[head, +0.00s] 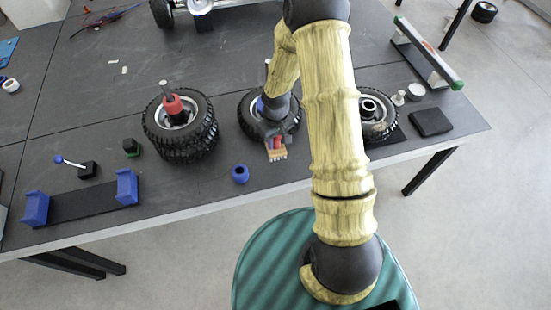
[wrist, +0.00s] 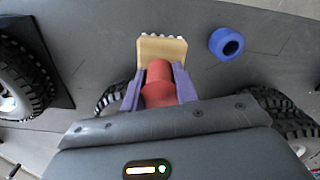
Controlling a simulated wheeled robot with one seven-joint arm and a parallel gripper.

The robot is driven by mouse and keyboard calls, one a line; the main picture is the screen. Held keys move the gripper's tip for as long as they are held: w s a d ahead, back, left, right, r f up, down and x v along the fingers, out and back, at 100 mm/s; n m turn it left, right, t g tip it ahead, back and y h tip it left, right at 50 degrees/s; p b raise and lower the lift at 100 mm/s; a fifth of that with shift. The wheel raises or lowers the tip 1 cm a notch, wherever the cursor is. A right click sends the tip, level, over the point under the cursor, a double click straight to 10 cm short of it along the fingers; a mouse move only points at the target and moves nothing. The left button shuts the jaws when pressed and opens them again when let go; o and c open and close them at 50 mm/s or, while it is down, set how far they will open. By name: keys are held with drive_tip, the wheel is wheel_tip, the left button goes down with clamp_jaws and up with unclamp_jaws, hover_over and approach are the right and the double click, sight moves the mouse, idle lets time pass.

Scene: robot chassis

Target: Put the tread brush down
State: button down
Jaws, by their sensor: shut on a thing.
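The tread brush (wrist: 163,49) has a pale wooden head with white bristles and a red handle. My gripper (wrist: 160,85) is shut on the red handle, with a purple finger on each side. In the head view the brush head (head: 277,154) shows just below my gripper (head: 274,139), over the front part of the dark table (head: 205,195). I cannot tell whether the bristles touch the table. Part of the handle is hidden by the gripper body.
A blue ring (head: 240,173) lies on the table close to the brush. Stacked tyres (head: 180,145) with a red-collared post stand to the left. One wheel (head: 254,121) is behind my gripper, another (head: 377,116) to the right. A blue-ended holder (head: 80,202) lies front left.

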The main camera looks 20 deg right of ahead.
sight(275, 147)
wheel_tip(275, 147, down, 4)
drive_tip(key=shift+w+a+f+p, duration=0.15)
drive_tip(key=shift+f+p, duration=0.1)
drive_tip(key=shift+p, duration=0.2)
drive_tip(key=shift+f, duration=0.1)
drive_tip(key=shift+f+p, duration=0.55)
drive_tip(key=shift+f, duration=1.45)
drive_tip(key=shift+f, duration=0.15)
drive_tip(key=c, duration=1.1)
unclamp_jaws()
